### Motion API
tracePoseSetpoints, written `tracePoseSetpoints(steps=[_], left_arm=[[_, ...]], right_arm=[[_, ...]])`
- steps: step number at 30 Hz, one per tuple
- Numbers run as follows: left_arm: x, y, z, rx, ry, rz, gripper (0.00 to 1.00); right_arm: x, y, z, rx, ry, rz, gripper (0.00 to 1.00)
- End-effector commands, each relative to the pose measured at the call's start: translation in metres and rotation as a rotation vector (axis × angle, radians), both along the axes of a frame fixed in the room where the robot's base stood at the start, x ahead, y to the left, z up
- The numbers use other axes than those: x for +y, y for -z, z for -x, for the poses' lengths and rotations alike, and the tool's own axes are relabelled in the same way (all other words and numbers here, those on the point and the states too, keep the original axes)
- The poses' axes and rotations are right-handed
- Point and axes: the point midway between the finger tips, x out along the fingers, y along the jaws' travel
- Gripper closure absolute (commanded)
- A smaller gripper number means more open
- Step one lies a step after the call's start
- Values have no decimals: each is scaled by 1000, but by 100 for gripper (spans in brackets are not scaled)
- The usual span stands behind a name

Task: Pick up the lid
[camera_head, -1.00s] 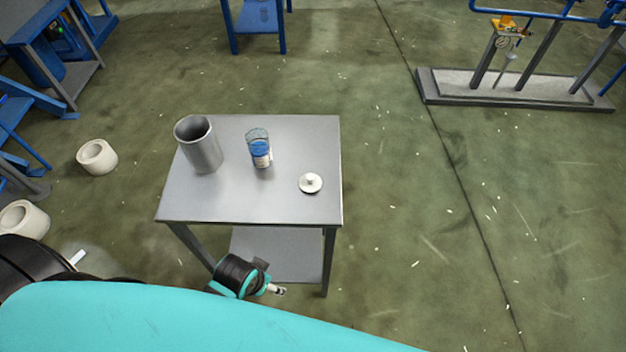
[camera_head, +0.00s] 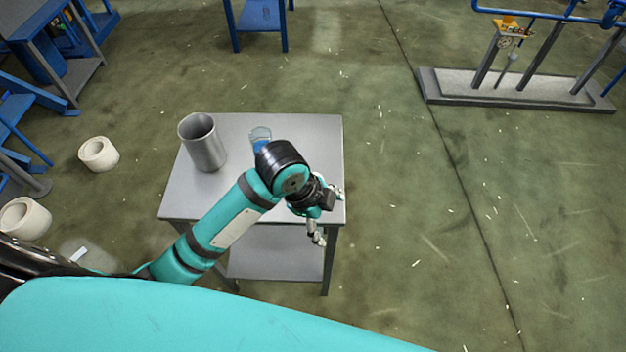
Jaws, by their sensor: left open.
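My left arm reaches across the steel table (camera_head: 232,205) from the lower left. My left gripper (camera_head: 329,215) is open at the table's right front corner, its fingers spread apart, with no object seen between them. The lid is hidden now behind my gripper and wrist; a second ago it showed as a small pale disc with a knob on the right part of the tabletop. I cannot tell whether the gripper touches it. My right gripper is not in view.
A grey metal cylinder (camera_head: 204,150) stands open-topped at the table's back left. A clear jar with blue contents (camera_head: 260,138) stands beside it, partly hidden by my arm. White rolls (camera_head: 99,154) lie on the floor at left. The floor right of the table is clear.

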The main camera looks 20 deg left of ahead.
Motion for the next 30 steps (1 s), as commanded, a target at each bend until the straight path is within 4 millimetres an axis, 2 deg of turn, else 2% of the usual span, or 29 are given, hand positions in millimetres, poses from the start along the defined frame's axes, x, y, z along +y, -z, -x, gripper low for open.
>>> tracePoseSetpoints(steps=[1,4,9,15,18,20,23,30], left_arm=[[-1,-11,-19,-33,148,-48,17],[2,-29,-45,-62,457,-142,17],[26,-67,-85,-69,884,-285,17],[56,-108,-112,-41,1173,-365,17],[63,-118,-117,-32,1237,-376,17],[65,-118,-118,-29,1256,-380,17],[66,-107,-118,-24,1267,-377,17],[66,-56,-118,-25,1264,-378,17]], right_arm=[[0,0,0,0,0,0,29],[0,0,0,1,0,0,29],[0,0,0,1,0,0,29],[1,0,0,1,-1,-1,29],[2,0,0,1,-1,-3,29],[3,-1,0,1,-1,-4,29],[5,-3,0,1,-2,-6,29],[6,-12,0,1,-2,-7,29]])
